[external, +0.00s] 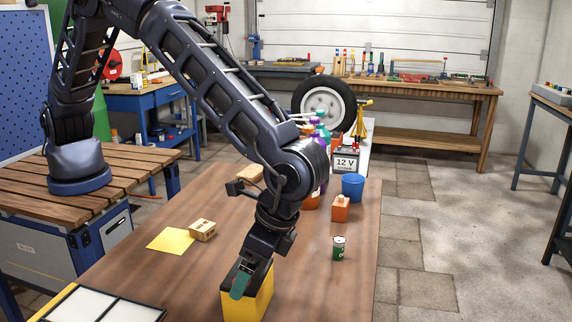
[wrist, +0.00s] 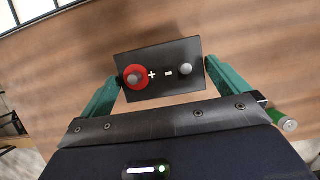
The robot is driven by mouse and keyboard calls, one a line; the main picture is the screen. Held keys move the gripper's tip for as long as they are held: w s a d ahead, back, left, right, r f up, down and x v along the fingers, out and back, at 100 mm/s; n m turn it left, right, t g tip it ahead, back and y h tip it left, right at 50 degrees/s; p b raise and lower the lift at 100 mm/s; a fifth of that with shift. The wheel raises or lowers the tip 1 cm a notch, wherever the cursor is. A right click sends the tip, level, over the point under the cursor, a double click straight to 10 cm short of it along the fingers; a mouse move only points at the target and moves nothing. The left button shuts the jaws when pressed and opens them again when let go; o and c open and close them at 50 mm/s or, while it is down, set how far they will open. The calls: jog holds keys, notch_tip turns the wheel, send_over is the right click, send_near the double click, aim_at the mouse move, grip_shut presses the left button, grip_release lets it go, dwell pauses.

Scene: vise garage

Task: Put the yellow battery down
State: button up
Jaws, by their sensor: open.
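The yellow battery (external: 257,303) is upright at the near edge of the brown tabletop in the external view. Its base is cut off by the frame's bottom, so its contact with the table is hidden. In the wrist view its black top (wrist: 157,88) shows a red plus terminal and a grey minus terminal. My gripper (external: 243,281) is pointed down over the battery. In the wrist view my gripper (wrist: 162,78) is open, with one teal finger at each side of the battery top. Whether the fingers touch its sides is hard to tell.
A green can (external: 338,248) stands to the right, with an orange box (external: 340,210) and blue bucket (external: 352,186) behind. A yellow sheet (external: 171,240) and small cardboard box (external: 202,229) lie left. A framed white panel (external: 82,305) is front left. Bare tabletop surrounds the battery.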

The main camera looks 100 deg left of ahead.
jog(key=v, duration=0.7)
jog(key=s+a+r+t, duration=0.1)
jog(key=s+a+r, duration=0.35)
jog(key=r, duration=0.35)
jog(key=s+a+r+t, duration=0.1)
jog(key=s+a+r, duration=0.2)
jog(key=a+r, duration=0.4)
jog(key=s+a+r+t+h, duration=0.1)
jog(key=s+a+r+t, duration=0.1)
jog(key=s+a+r, duration=0.7)
jog(key=s+a+r+t, duration=0.1)
jog(key=s+a+r, duration=0.15)
jog(key=s, duration=0.65)
jog(key=s+a+r+t, duration=0.1)
jog(key=s+a+r, duration=0.15)
jog(key=s, duration=0.55)
jog(key=s+a+f+t, duration=0.1)
jog(key=s+a, duration=0.1)
jog(key=s, duration=0.5)
jog(key=s+a+f+t+y, duration=0.1)
jog(key=s+f+t, duration=0.1)
jog(key=s, duration=0.6)
jog(key=shift+s+a+f, duration=0.15)
jog(key=shift+a+f, duration=0.2)
